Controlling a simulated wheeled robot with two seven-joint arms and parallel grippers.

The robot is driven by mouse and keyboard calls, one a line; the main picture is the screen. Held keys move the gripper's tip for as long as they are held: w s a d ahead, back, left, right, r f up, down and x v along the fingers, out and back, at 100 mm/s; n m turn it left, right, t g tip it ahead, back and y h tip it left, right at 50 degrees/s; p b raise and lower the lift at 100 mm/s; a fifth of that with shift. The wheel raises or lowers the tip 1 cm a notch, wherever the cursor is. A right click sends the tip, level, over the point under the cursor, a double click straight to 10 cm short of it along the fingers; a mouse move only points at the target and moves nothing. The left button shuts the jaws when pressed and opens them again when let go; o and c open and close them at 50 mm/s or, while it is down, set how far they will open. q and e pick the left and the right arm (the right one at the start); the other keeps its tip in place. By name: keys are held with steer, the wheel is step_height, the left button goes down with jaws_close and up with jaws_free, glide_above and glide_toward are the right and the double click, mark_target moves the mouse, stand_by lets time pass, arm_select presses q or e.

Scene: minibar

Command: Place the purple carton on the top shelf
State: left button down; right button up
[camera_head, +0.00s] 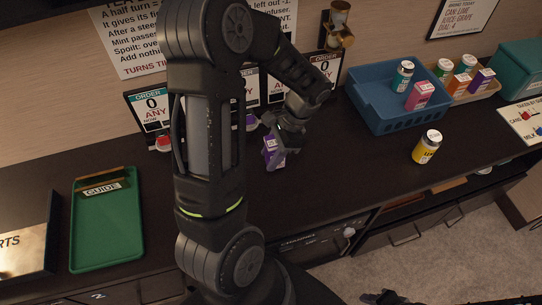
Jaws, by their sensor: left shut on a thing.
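A purple carton (271,152) is held over the dark counter, slightly tilted. My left gripper (281,140) is shut on it from above and hides part of it. Another purple carton (483,79) stands in a tan tray at the far right. A dark part at the bottom edge looks like my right gripper (385,298); its jaws cannot be made out. I cannot make out which surface is the top shelf.
A blue basket (372,103) holds a pink carton (419,96) and a teal-labelled can (402,75). A yellow can (427,147) stands on the counter before it. A green tray (107,234) lies at left. Order signs (150,107) stand along the wall.

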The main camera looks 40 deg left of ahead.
arm_select(q)
steer(key=shift+f, duration=0.55)
steer(key=shift+f, duration=0.1)
steer(key=c, duration=0.9)
jaws_free()
steer(key=v, duration=1.2)
